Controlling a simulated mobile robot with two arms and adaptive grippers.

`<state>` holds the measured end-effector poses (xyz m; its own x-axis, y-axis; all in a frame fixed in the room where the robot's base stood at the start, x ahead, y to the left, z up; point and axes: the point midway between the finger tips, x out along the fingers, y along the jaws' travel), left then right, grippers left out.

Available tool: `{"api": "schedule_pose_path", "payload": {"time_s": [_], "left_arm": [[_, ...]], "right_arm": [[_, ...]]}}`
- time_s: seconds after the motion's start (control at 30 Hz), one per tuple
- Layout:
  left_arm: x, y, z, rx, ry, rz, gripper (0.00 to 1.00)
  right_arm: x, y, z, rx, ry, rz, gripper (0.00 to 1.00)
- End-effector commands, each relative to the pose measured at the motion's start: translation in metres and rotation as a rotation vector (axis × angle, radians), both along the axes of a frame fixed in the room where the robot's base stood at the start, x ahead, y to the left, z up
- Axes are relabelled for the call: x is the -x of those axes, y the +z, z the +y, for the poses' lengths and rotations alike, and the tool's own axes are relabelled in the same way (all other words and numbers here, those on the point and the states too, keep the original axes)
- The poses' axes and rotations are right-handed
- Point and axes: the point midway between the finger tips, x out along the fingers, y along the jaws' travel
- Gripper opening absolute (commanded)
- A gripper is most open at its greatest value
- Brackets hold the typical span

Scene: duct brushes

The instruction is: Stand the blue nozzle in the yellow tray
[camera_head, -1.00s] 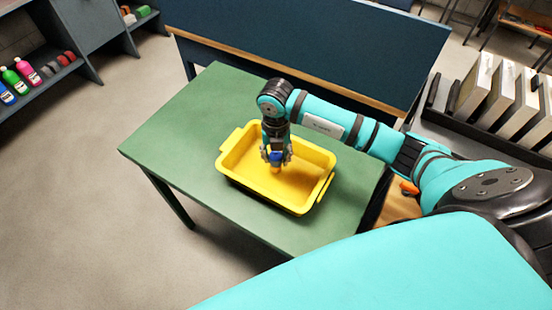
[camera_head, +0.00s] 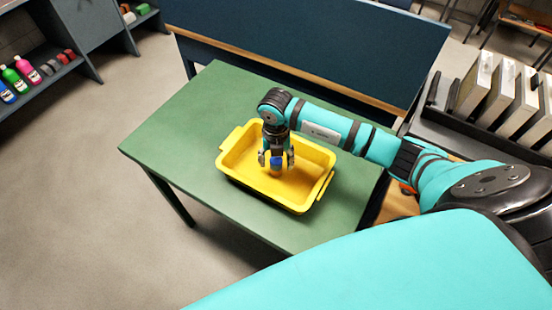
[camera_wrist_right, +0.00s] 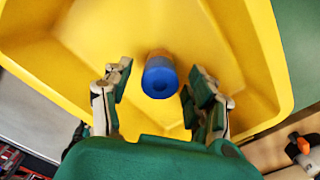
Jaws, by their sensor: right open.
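The yellow tray (camera_head: 313,192) sits on the green table. The blue nozzle (camera_head: 276,160) stands upright inside it, with an orange lower part on the tray floor. In the right wrist view the nozzle (camera_wrist_right: 160,78) shows its round blue top with a hole. My right gripper (camera_head: 276,160) is open above the tray, with its fingers on either side of the nozzle. In the right wrist view the fingertips (camera_wrist_right: 158,88) are apart, with gaps between them and the nozzle. My left gripper is not in view.
The green table (camera_head: 180,140) has free room around the tray. A dark blue panel (camera_head: 310,45) stands behind it. A rack with white files (camera_head: 500,95) is at the right. Shelves with several bottles (camera_head: 20,78) are at the far left.

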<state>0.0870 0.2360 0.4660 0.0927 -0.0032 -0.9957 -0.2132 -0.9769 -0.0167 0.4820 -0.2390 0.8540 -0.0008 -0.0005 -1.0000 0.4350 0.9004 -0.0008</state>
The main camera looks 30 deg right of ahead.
Motion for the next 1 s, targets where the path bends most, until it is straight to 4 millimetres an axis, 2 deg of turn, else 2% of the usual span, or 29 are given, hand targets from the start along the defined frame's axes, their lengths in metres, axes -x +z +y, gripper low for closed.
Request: {"api": "schedule_pose_path", "payload": {"time_s": [0.07,0.17,0.5,0.63,0.8,1.0], "left_arm": [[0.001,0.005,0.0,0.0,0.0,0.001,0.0],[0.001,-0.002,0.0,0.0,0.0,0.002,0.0],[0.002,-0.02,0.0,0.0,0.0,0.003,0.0],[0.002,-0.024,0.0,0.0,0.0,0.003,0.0],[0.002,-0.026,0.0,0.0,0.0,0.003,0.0],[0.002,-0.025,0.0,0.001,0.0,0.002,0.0]], "right_arm": [[0.0,0.005,0.0,-0.001,0.0,0.0,0.58],[-0.002,0.015,0.0,-0.001,0.001,-0.005,0.58],[-0.002,0.085,0.0,0.0,0.002,-0.007,0.58],[-0.001,0.107,0.0,-0.001,0.001,-0.006,0.58],[-0.001,0.121,0.0,0.0,0.0,-0.001,0.58],[0.0,0.124,0.0,0.0,0.0,0.001,0.58]]}}
